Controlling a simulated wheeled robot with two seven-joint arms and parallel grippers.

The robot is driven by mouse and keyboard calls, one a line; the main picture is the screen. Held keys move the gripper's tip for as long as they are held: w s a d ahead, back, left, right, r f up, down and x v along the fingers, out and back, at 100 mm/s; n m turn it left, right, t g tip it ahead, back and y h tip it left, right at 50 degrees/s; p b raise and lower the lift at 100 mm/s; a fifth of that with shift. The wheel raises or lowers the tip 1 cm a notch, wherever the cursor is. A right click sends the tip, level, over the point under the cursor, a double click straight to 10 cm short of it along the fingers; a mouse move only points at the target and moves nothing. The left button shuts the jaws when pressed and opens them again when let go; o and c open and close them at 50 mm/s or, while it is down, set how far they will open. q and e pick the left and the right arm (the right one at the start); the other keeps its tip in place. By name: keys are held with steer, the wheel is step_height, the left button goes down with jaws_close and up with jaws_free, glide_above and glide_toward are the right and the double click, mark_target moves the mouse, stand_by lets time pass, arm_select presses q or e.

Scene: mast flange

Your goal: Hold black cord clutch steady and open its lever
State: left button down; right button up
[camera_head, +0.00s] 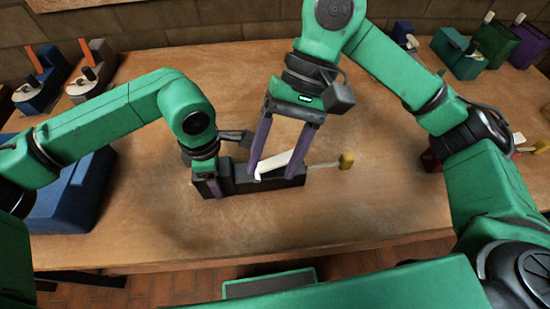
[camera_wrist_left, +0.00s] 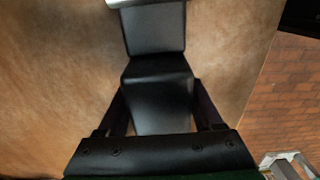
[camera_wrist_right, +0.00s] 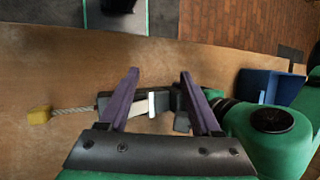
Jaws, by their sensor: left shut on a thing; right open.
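The black cord clutch (camera_head: 272,185) lies on the wooden table in the middle of the head view. Its white lever (camera_head: 284,160) lies along its top at a slant. A short cord with a yellow end block (camera_head: 346,161) comes out of its right end. My left gripper (camera_head: 215,190) is shut on the clutch's left end; the left wrist view shows the black body (camera_wrist_left: 160,95) between its fingers. My right gripper (camera_head: 271,177) is open above the clutch, its purple fingers on either side of the lever. The lever also shows as a white strip in the right wrist view (camera_wrist_right: 152,104).
A blue block (camera_head: 78,195) stands at the left of the table. Blue and grey clutches with levers (camera_head: 92,80) stand at the back left. Teal, green and purple ones (camera_head: 460,55) stand at the back right. The table's front middle is clear.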

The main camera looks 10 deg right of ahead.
steer(key=m+g+y, duration=0.1)
steer(key=m+y, duration=0.1)
steer(key=m+t+y, duration=0.5)
steer(key=m+y, duration=0.2)
steer(key=m, duration=0.9)
glide_toward(278, 160)
steer(key=x, duration=1)
steer(key=shift+f, duration=0.2)
jaws_close()
